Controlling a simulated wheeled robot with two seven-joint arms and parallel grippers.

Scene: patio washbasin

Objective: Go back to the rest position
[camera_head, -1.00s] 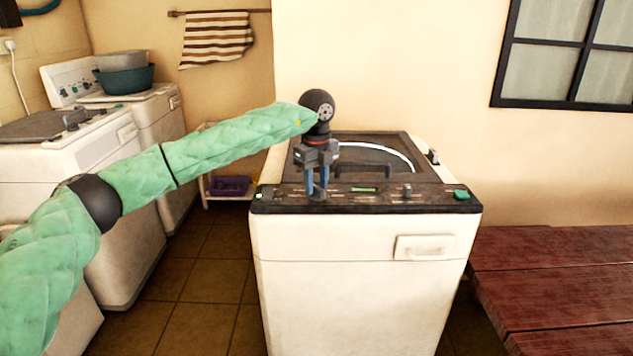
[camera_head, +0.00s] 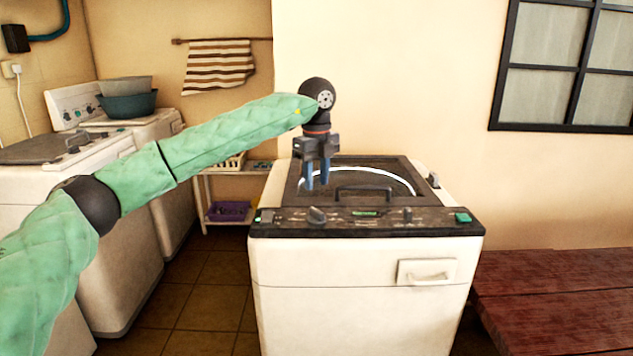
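My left gripper (camera_head: 317,186) hangs with its blue fingers pointing down above the front washing machine (camera_head: 340,310). The two fingers stand apart with nothing between them. In the picture, their tips lie over the dark lid (camera_head: 385,172), above the left knob (camera_head: 317,214) on the control panel. The fingers look clear of the knob. My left arm reaches in from the left edge. My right gripper does not show.
Two more washing machines stand at the left, one with basins (camera_head: 127,104) on top. A low rack (camera_head: 203,200) with a purple basket stands behind. A red wooden table (camera_head: 560,290) is at the right. The wall space above the front machine is clear.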

